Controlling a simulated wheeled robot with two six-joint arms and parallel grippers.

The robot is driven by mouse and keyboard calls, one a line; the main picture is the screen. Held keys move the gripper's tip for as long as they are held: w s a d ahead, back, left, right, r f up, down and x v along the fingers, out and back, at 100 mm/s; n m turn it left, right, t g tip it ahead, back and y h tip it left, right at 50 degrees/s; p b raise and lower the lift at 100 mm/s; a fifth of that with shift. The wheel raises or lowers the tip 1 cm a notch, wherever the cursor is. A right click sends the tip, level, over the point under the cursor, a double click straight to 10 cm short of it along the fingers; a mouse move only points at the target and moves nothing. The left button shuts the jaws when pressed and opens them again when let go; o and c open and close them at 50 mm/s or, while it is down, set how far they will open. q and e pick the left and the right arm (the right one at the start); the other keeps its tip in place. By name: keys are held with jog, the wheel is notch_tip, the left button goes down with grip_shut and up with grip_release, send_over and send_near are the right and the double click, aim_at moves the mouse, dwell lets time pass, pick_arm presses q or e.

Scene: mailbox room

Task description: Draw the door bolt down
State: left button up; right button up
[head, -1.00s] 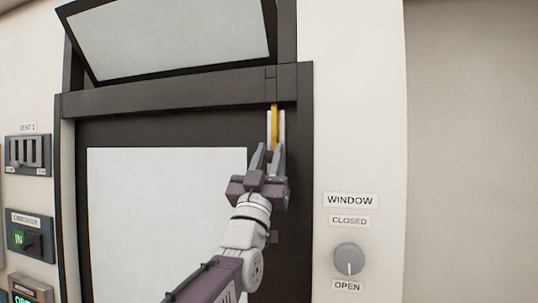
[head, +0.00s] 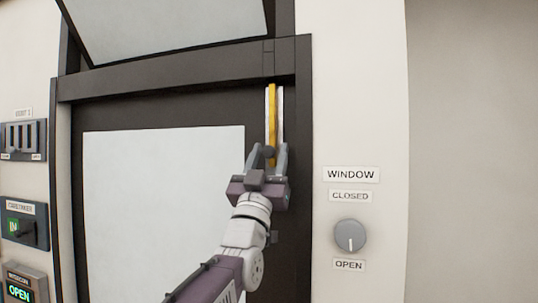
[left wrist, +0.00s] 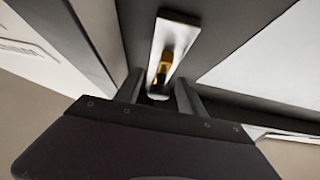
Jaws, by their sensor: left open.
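The door bolt (head: 272,110) is a yellow bar on a pale upright plate near the top right of the dark door (head: 180,115). Its top end is close below the door frame's top bar. A dark knob (head: 268,152) shows at its lower part. My left gripper (head: 270,152) is open, with its fingers on either side of the knob. Whether they touch it I cannot tell. In the left wrist view the plate (left wrist: 178,32), the yellow bolt (left wrist: 166,66) and the dark knob (left wrist: 158,92) show between the open fingers. My right gripper is not in view.
A round window dial (head: 350,236) is on the white wall right of the door. Switch panels (head: 24,228) are on the wall at the left. A tilted vent window (head: 165,25) stands open above the door frame (head: 170,75).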

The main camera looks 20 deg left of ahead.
pick_arm(q)
jog(key=b+v, duration=0.7)
jog(key=v, duration=0.2)
